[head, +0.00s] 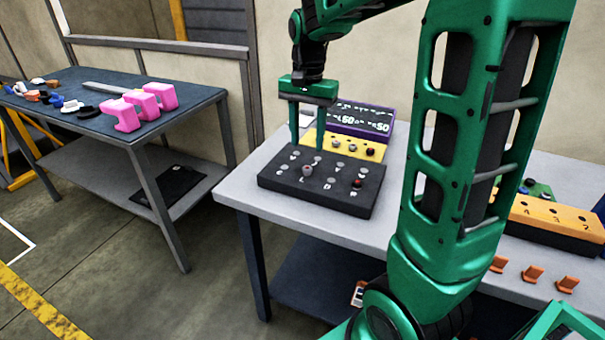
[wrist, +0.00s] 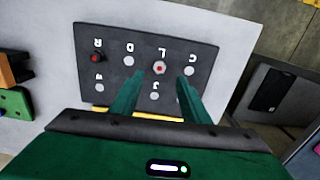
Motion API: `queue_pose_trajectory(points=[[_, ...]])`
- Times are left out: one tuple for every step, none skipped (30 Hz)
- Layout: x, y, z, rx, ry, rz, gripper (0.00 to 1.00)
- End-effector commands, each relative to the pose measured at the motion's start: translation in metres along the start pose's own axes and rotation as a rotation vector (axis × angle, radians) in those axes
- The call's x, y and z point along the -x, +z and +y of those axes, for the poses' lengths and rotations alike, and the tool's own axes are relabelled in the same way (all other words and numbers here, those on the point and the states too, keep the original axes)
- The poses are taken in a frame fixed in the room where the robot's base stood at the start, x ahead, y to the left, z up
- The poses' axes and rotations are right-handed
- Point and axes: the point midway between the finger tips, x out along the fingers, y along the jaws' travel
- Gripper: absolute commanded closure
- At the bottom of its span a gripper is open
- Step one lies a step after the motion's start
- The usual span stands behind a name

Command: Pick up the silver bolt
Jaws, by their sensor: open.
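A silver bolt (head: 307,170) stands in the black block (head: 345,202), at the hole marked L. In the wrist view the silver bolt (wrist: 159,68) has a hex head with a reddish centre. It shows just past the gap between my fingertips. My gripper (head: 306,154) is open and empty, pointing down over the black block. In the wrist view my gripper (wrist: 160,80) has one finger on each side of the bolt's line, and neither visibly touches it. The exact fingertip height is hard to tell.
A dark red-topped piece (head: 357,184) stands at the hole marked R. A yellow block (head: 325,144) with several silver and red pieces and a purple-edged panel (head: 372,113) lie behind. Orange pieces (head: 532,273) lie right. Another table (head: 60,105) holds pink blocks (head: 160,96).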

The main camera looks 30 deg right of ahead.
Motion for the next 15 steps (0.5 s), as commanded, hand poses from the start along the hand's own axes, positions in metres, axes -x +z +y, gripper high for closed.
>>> queue_pose_trajectory(points=[[-0.009,0.000,0.001,0.000,0.003,-0.002,0.58],[-0.013,0.000,0.001,0.000,0.003,-0.003,0.58],[-0.018,0.000,0.000,0.001,0.002,-0.002,0.58],[-0.021,0.000,0.000,0.001,0.002,-0.002,0.58],[-0.024,0.000,0.000,0.001,0.001,-0.001,0.58],[-0.027,0.000,0.000,0.001,0.000,0.000,0.58],[-0.029,0.000,0.000,0.001,0.000,-0.001,0.58],[-0.030,0.000,0.000,0.001,0.000,-0.001,0.58],[-0.032,0.000,0.001,0.001,0.001,-0.001,0.58],[-0.034,0.000,0.001,0.001,0.001,-0.001,0.58],[-0.036,0.000,0.001,0.002,0.001,-0.001,0.58],[-0.040,0.000,0.000,0.002,0.001,-0.001,0.58],[-0.044,0.000,0.001,0.002,0.002,-0.002,0.58],[-0.048,0.000,0.001,0.002,0.002,-0.002,0.58],[-0.054,-0.001,0.001,0.002,0.002,-0.002,0.58]])
